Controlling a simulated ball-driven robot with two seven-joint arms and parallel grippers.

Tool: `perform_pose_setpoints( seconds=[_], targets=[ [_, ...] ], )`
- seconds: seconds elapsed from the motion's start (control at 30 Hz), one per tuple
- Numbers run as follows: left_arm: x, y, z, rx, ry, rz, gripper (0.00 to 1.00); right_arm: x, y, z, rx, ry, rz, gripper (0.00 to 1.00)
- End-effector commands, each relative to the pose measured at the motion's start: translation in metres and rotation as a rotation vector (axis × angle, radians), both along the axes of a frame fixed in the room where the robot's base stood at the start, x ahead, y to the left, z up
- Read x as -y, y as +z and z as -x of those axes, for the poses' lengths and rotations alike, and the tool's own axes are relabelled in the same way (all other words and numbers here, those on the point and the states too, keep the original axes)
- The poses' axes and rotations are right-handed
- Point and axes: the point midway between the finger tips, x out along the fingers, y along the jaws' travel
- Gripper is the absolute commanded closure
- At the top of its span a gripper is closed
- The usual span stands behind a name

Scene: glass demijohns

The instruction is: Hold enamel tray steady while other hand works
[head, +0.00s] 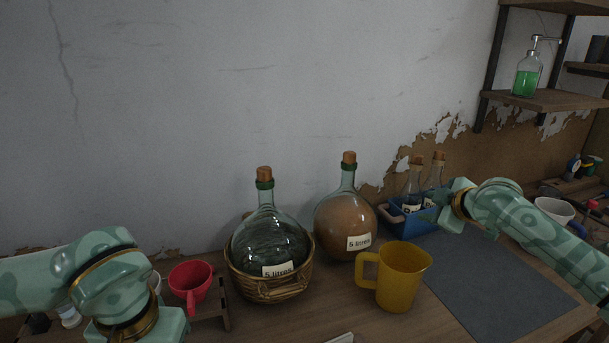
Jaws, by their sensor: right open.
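I cannot make out an enamel tray for certain. A pale edge (341,338) shows at the bottom of the picture, and the rest of that thing is cut off. My right gripper (446,208) is open beside a blue carrier (408,224) that holds corked bottles, and it partly covers the carrier's right end. I cannot tell whether it touches it. My left arm comes in at the lower left, and its gripper is out of the picture.
A glass demijohn (268,234) sits in a wicker basket (272,289). A brown-filled demijohn (346,222) stands to its right. A yellow jug (402,277) stands in front. A red funnel (190,281) is at left. A grey mat (490,285) lies clear at right.

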Motion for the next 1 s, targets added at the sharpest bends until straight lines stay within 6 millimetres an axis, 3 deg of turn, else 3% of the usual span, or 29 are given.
perform_pose_setpoints(
  seconds=[0.03,0.17,0.3,0.37,0.5,0.7,0.83,1.0],
  targets=[
    [0.000,0.000,0.000,0.000,0.000,0.000,0.68,-0.032,0.006,0.002,-0.005,0.091,0.039,0.55],
    [0.000,0.000,0.000,0.000,0.000,0.000,0.68,-0.107,0.023,0.015,-0.003,0.361,0.176,0.55],
    [0.000,0.000,0.000,0.000,0.000,0.000,0.68,-0.183,0.042,0.045,0.041,0.702,0.349,0.55],
    [0.000,0.000,0.000,0.000,0.000,0.000,0.68,-0.203,0.029,0.070,0.029,0.901,0.498,0.55],
    [0.000,0.000,0.000,0.000,0.000,0.000,0.68,-0.204,-0.028,0.129,-0.065,1.329,0.834,0.55],
    [0.000,0.000,0.000,0.000,0.000,0.000,0.68,-0.185,-0.076,0.192,-0.138,1.869,1.136,0.55],
    [0.000,0.000,0.000,0.000,0.000,0.000,0.68,-0.174,-0.089,0.212,-0.153,2.077,1.219,0.55],
    [0.000,0.000,0.000,0.000,0.000,0.000,0.68,-0.169,-0.102,0.220,-0.158,2.160,1.244,0.55]
  ],
)
